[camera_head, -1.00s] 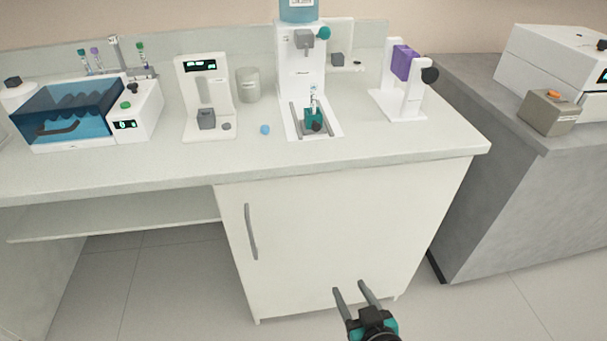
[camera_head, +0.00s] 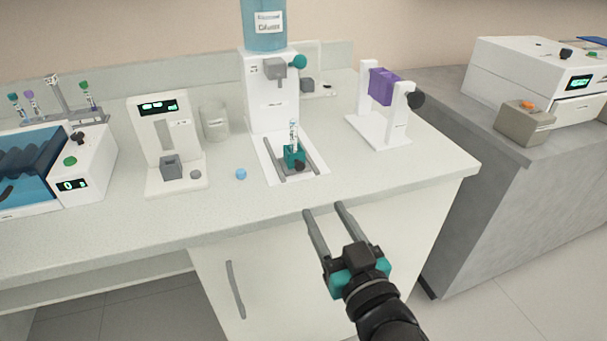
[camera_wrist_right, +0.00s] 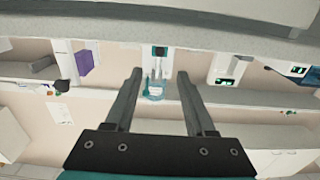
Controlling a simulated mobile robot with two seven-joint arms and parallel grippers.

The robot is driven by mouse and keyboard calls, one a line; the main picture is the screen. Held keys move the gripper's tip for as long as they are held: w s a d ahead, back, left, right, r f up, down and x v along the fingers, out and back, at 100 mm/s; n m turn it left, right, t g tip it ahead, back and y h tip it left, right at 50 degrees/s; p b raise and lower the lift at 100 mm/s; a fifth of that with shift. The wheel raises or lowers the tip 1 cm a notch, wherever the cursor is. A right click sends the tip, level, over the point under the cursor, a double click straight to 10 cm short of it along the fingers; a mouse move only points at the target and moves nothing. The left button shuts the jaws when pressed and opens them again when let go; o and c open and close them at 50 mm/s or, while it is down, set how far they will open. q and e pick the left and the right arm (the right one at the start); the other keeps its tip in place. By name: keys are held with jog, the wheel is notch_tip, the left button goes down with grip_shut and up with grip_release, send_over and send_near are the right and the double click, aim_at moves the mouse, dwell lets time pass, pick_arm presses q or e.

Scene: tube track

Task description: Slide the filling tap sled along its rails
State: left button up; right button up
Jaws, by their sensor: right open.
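The filling tap sled (camera_head: 294,158) is a small teal block with a dark knob at its front. It sits between grey rails (camera_head: 312,163) on the white base of the filling station (camera_head: 272,100). A clear tube (camera_head: 294,134) stands upright in the sled, in front of and below the grey tap (camera_head: 275,69). My right gripper (camera_head: 323,209) is open and empty, in front of the counter edge and apart from the sled. In the right wrist view the sled (camera_wrist_right: 159,51) shows beyond the two open fingers (camera_wrist_right: 157,75). My left gripper is not in view.
A white device with a display (camera_head: 165,140) and a glass beaker (camera_head: 214,122) stand further left. A white stand with a purple block (camera_head: 384,87) is at the right. The counter front (camera_head: 370,185) is clear.

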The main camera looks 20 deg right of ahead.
aim_at(301, 170)
jog(key=w+b, duration=0.1)
jog(key=w, duration=0.9)
jog(key=shift+a, duration=0.15)
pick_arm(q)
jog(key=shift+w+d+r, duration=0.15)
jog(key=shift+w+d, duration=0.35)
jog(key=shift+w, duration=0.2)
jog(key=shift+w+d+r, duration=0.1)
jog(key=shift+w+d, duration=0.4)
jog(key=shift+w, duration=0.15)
pick_arm(e)
jog(key=shift+w, duration=0.85)
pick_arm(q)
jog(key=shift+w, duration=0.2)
pick_arm(e)
grip_shut()
